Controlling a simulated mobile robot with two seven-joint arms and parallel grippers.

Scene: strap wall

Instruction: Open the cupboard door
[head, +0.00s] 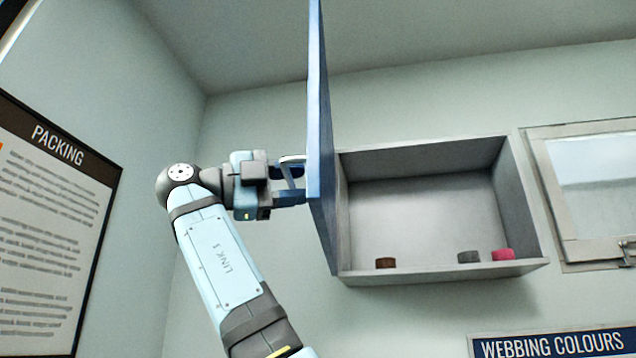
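The cupboard (440,162) is a grey open-fronted box on the wall in the head view. Its blue door (321,120) is swung wide open at the cupboard's left side and shows nearly edge-on. A pale bar handle (291,160) is on the door's left face.
Brown (386,263), grey (468,257) and pink (503,254) rolls sit on the cupboard floor. A framed glazed panel (590,190) is to its right. A packing poster (50,220) hangs at left, and a webbing colours sign (550,345) is below.

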